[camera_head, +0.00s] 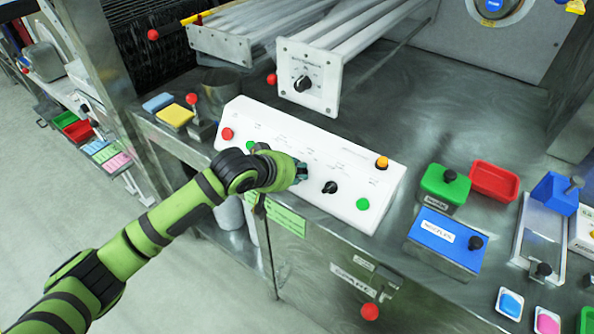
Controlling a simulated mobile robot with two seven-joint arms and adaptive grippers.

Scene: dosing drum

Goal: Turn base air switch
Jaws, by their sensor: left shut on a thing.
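A white control panel (349,160) slopes on the steel bench, with several buttons and black switch knobs and small print too small to read. My left gripper (302,173) is at the middle of the panel's face, shut on a small switch that its fingers mostly hide. I cannot read which label belongs to it. A black knob (330,187) stands free just right of the gripper. My left wrist hides part of the panel's left half. My right gripper is not in view.
On the panel are a red button (227,134), an orange button (382,162) and a green button (363,204). Behind is a tube unit with a black knob (302,84). Right of the panel stand a green box (445,186), a red tray (494,181) and a blue-topped box (446,240).

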